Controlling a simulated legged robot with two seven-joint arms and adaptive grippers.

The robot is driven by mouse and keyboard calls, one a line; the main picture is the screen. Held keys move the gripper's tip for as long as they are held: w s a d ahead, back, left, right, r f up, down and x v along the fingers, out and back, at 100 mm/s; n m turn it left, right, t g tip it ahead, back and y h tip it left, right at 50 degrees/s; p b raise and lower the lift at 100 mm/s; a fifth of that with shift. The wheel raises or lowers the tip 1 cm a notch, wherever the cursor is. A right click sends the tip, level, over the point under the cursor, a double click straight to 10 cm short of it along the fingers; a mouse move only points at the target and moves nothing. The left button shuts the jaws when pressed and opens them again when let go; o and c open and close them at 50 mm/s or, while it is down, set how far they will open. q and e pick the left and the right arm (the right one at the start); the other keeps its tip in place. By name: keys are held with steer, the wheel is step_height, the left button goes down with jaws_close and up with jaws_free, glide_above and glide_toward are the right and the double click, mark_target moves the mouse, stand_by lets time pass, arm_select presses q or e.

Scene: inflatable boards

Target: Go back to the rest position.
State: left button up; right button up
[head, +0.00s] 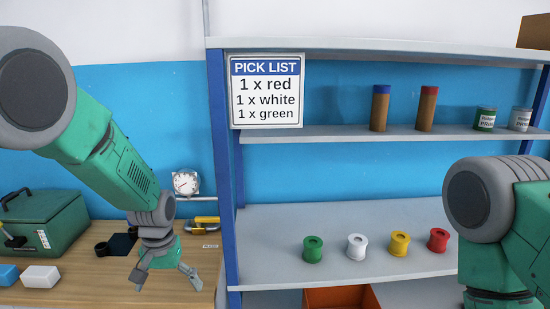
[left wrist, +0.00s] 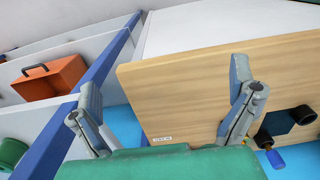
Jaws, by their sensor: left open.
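My left gripper (head: 168,279) is open and empty, pointing down over the right part of the wooden workbench (head: 110,285) in the head view. Its two spread fingers also show in the left wrist view (left wrist: 163,90), with nothing between them and the bench top (left wrist: 190,85) beyond. My right arm (head: 485,215) enters at the right edge of the head view, in front of the shelf. Its gripper is out of view.
A blue shelf post (head: 225,170) stands just right of my left gripper. Green (head: 313,249), white (head: 357,246), yellow (head: 399,243) and red (head: 438,240) spools stand on the shelf. A green toolbox (head: 45,225) sits on the bench. An orange box (left wrist: 50,78) is lower.

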arm_select(q)
steer(key=s+a+f+b, duration=0.3)
steer(key=s+f+b, duration=0.1)
steer(key=s+f, duration=1.2)
steer(key=s+f+b, duration=0.1)
steer(key=s+f, duration=0.2)
steer(key=s, duration=0.3)
steer(key=s+f+m+b, duration=0.1)
steer(key=s+f+b, duration=0.1)
steer(key=s, duration=0.5)
steer(key=s+a+f+b, duration=0.1)
steer(key=s+f, duration=0.2)
steer(key=s, duration=0.3)
steer(key=shift+s+f+t, duration=0.15)
steer(key=shift+f+t, duration=0.15)
steer(key=shift+f, duration=0.05)
